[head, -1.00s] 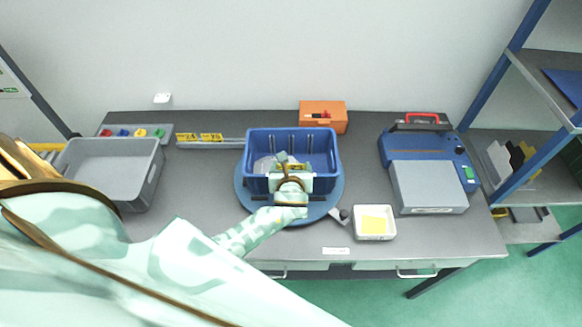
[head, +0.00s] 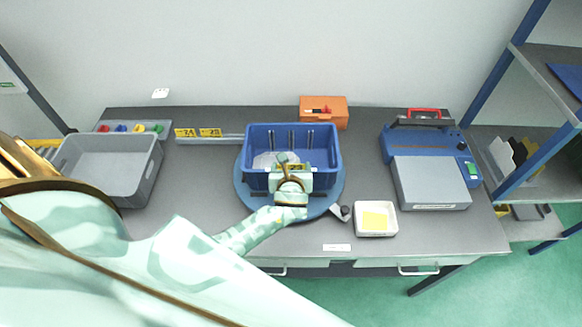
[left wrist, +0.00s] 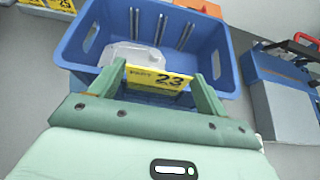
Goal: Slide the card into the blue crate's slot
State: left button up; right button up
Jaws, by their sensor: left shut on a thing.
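The blue crate (head: 328,180) stands on a round blue turntable (head: 241,198) in the middle of the bench. My left gripper (head: 290,168) is at the crate's front wall. It is shut on a yellow card marked 23 (left wrist: 155,77), with a finger at each side of the card. The card is upright at the crate's front rim (left wrist: 222,92) and faces my wrist. Its lower edge and the slot are hidden by the gripper, so I cannot tell whether the card is in the slot. A clear bag-like item (left wrist: 130,53) lies inside the crate. My right gripper is not in view.
A rail (head: 215,139) with yellow cards lies behind left, near a grey bin (head: 141,186). An orange box (head: 335,107) is behind the crate. A white tray (head: 390,230) and a blue-grey machine (head: 430,183) are to the right. A dark knob (head: 345,212) sits by the turntable.

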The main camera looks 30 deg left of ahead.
pick_arm(q)
jog(key=shift+f+b, duration=0.4)
jog(key=shift+f, duration=0.15)
jog(key=o, duration=1)
jog(key=shift+s, duration=0.1)
jog(key=p+v, duration=0.1)
jog(key=v, duration=1.5)
jog(key=shift+d, duration=0.1)
